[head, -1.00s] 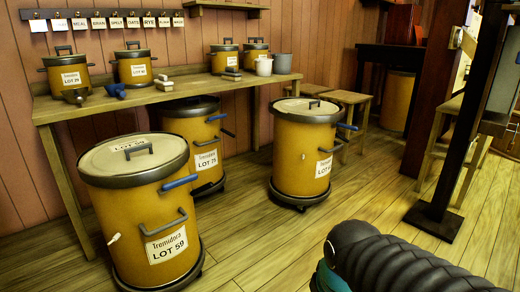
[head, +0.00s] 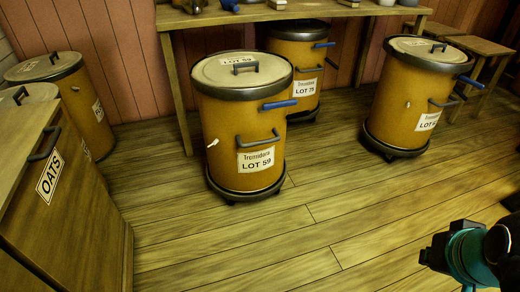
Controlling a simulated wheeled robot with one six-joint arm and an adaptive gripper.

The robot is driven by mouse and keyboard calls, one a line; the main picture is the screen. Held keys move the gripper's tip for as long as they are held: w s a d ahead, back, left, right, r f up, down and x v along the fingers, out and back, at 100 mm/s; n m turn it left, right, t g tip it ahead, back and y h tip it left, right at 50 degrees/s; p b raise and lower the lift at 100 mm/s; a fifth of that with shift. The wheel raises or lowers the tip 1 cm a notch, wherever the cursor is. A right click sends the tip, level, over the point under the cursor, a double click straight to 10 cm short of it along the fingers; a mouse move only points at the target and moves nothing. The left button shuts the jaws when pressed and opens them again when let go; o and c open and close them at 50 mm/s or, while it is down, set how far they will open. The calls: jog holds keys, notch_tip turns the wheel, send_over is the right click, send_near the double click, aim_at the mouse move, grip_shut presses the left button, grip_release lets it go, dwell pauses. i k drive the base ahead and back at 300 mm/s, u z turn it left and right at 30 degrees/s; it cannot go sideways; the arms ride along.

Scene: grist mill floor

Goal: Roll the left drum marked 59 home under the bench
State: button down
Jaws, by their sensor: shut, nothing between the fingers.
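The drum marked LOT 59 (head: 238,170) is a yellow, grey-lidded drum on a low dark castered base. It stands upright on the floor in front of the bench (head: 170,75), with a blue handle and a grey handle on its right side and a small white fitting on its front. Another drum, marked LOT 75 (head: 292,85), stands behind it to the right, beneath the bench top. My gripper (head: 430,256), a dark end on a teal and black wrist, is low at the right, well apart from the drums. It is shut and empty.
A third castered drum (head: 400,100) stands to the right, near stools (head: 490,48). A wooden bin marked OATS (head: 75,220) and more drums (head: 85,110) line the left side. The plank floor (head: 270,240) in front of the drums is clear.

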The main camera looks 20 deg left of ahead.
aim_at(245, 142)
jog(key=k, duration=0.5)
jog(key=u, duration=1.4)
jog(key=i, duration=1)
jog(key=z, duration=1.7)
